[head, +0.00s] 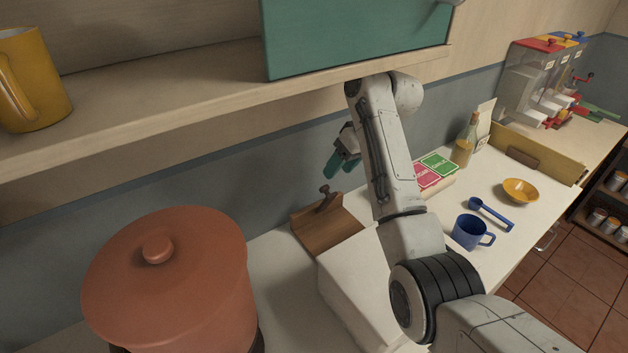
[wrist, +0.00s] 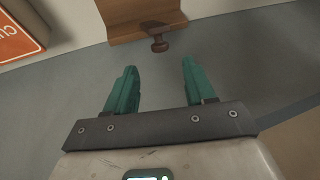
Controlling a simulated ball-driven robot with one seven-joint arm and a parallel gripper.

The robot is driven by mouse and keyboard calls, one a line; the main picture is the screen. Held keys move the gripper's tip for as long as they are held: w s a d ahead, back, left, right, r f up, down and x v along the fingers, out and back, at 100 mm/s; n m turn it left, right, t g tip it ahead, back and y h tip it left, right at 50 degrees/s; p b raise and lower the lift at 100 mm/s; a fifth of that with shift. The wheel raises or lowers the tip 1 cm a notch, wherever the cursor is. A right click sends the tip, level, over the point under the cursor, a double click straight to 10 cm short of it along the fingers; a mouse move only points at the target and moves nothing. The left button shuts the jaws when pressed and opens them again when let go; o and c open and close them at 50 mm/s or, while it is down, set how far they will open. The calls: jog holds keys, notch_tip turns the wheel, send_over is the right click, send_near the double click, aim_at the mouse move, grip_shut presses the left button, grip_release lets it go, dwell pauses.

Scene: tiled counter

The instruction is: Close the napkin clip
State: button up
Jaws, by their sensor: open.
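The likely napkin clip is a brown wooden piece (head: 335,234) with a flat base, a raised back and a dark knob (head: 324,190). It stands on the counter near the wall in the head view. In the wrist view its wood (wrist: 125,22) and knob (wrist: 157,42) show at the top. My gripper (head: 340,164) has teal fingers and hangs above and slightly right of the clip in the head view. In the wrist view my gripper (wrist: 159,68) is open and empty, with the knob ahead of the gap, apart from both fingers. How far the clip is open I cannot tell.
A terracotta pot (head: 170,285) stands left of the clip. A white block (head: 365,285) is in front of it. A shelf (head: 180,108) with a yellow mug (head: 35,85) and teal box (head: 350,38) overhangs. Red and green cards (head: 436,165), a blue cup (head: 468,232) and yellow bowl (head: 520,190) lie right.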

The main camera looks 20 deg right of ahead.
aim_at(327, 186)
jog(key=p+x, duration=0.1)
jog(key=x, duration=0.6)
jog(key=shift+f, duration=0.15)
grip_shut()
dwell(0.4)
